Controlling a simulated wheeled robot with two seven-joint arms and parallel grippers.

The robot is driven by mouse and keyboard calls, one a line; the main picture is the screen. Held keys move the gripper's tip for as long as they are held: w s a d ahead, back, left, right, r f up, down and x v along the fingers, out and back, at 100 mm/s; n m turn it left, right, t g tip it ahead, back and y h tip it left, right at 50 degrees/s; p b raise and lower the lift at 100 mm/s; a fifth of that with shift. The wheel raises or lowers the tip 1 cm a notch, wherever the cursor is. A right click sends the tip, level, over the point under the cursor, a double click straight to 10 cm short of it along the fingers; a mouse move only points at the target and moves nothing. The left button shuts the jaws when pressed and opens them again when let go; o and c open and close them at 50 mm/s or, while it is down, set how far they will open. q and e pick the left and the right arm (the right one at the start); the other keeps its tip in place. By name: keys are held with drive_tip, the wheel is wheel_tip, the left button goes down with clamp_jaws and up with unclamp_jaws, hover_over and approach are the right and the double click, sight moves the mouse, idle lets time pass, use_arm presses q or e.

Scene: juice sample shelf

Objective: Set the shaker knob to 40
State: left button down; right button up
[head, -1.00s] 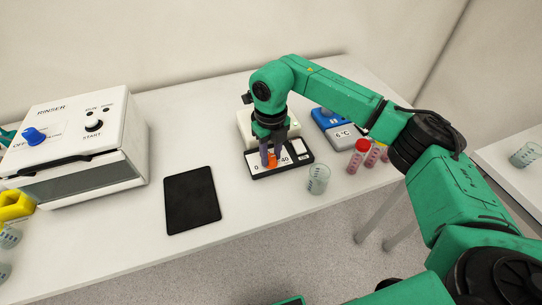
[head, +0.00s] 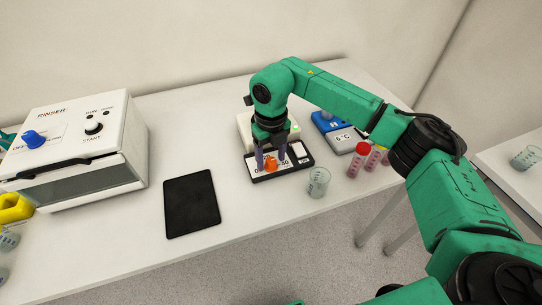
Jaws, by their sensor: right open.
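The shaker (head: 298,150) stands near the middle of the table, a white body with a black-edged front panel. Its orange knob (head: 270,165) sits on that panel, between a "0" mark at the left and a "40" mark (head: 284,163) at the right. My right gripper (head: 270,160) points down over the knob, open, with its two fingers apart on either side of it. I cannot tell whether the fingers touch the knob. The gripper hides part of the shaker, and the knob's pointer direction is not clear. My left gripper is not in view.
A beaker (head: 318,183) stands close right of the shaker. Red-capped tubes (head: 361,158) and a blue device reading 6 °C (head: 340,135) are further right. A black mat (head: 192,202) lies left, beside the white rinser (head: 75,150). Table between mat and shaker is clear.

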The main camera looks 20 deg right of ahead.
sight(271, 160)
drive_tip(key=shift+r, duration=0.35)
wheel_tip(271, 160, up, 14)
drive_tip(key=b, duration=0.2)
